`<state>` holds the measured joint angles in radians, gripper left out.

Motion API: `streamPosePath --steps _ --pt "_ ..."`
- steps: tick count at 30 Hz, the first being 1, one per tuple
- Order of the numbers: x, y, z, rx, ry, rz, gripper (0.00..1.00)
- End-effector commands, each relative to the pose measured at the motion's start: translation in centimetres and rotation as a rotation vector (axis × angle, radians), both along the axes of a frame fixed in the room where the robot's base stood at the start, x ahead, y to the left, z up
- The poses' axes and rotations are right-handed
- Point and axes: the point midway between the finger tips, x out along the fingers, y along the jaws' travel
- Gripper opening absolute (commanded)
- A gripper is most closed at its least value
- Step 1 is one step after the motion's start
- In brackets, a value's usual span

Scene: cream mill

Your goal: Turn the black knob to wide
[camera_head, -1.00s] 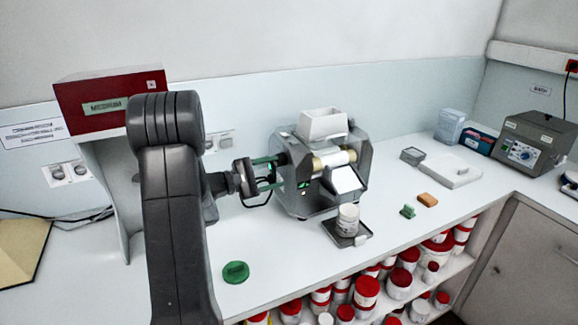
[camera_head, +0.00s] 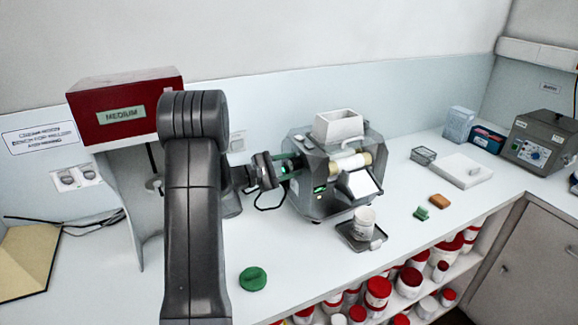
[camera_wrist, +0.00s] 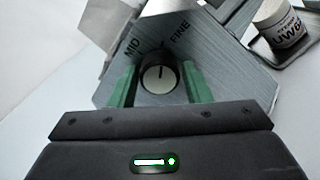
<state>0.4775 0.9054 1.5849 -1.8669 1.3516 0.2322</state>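The mill (camera_head: 318,200) is a grey machine with a white hopper on the counter. The black knob (camera_wrist: 158,77), with a pale round face, is on its metal side panel in the wrist view. A short dark mark on its face points roughly up, between the printed words MID and FINE. No WIDE label shows. My gripper (camera_wrist: 161,80) has green fingers, one on each side of the knob, with narrow gaps that look open.
A white jar (camera_head: 364,220) stands on a small dark tray in front of the mill. A green round lid (camera_head: 253,279) lies on the counter near my arm. A red box with a MEDIUM sign (camera_head: 125,110) stands at left. Red-lidded jars fill the shelf below.

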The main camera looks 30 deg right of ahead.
Motion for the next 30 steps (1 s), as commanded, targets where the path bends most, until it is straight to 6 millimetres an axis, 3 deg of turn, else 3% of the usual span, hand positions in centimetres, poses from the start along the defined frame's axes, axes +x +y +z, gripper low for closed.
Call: streamPosePath --steps 1,4,17,30 --pt "0.00 0.01 0.01 0.000 0.000 0.000 0.34" --pt "-0.01 0.02 0.01 0.000 0.000 0.000 0.15" --pt "-0.02 0.04 -0.10 0.009 0.082 0.000 0.15" --pt "-0.02 0.05 -0.11 0.051 0.448 0.001 0.15"
